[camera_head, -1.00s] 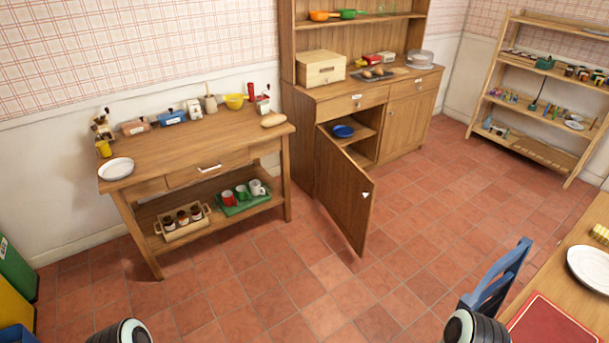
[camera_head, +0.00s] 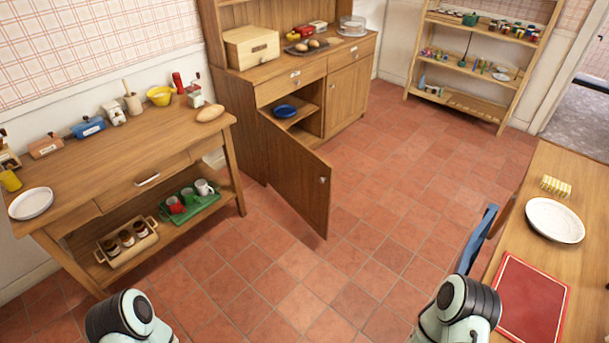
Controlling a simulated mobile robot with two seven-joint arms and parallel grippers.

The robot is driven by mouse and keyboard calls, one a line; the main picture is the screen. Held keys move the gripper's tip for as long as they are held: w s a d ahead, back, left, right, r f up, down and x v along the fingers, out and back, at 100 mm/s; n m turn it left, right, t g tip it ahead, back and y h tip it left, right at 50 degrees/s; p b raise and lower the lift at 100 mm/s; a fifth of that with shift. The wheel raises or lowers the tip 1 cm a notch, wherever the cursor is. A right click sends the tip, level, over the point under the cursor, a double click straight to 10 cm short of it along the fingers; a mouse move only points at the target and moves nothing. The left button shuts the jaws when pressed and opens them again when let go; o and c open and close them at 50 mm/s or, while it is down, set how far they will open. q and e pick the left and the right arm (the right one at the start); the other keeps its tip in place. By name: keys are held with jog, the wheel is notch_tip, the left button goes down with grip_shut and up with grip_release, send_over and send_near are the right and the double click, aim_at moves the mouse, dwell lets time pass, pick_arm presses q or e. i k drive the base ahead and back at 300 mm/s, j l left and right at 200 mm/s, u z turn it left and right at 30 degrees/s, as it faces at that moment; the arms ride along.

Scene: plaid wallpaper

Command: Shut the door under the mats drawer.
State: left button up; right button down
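A wooden cupboard door (camera_head: 296,180) under the left drawer (camera_head: 291,84) of the hutch stands wide open, swung out into the room over the tiles. It has a small pale knob (camera_head: 322,180) near its free edge. The drawer above is shut and bears a small label too small to read. Inside the open compartment a blue bowl (camera_head: 284,111) sits on a shelf. Parts of my two arms show at the bottom edge, well short of the door. Neither gripper is in view.
A wooden worktable (camera_head: 110,167) stands at the left, with a green tray of mugs (camera_head: 190,208) on its lower shelf. At the right are a dining table (camera_head: 570,190) and a blue chair (camera_head: 478,238). Tiled floor (camera_head: 290,275) between them is clear up to the door.

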aim_at(303, 179)
jog(key=i+j+z, duration=0.1)
jog(key=i, duration=0.4)
jog(key=i+j+z, duration=0.1)
jog(key=i+j, duration=0.15)
jog(key=i, duration=0.25)
jog(key=i+j, duration=0.25)
jog(key=i, duration=0.25)
jog(key=i+j+z, duration=0.15)
jog(key=i, duration=0.35)
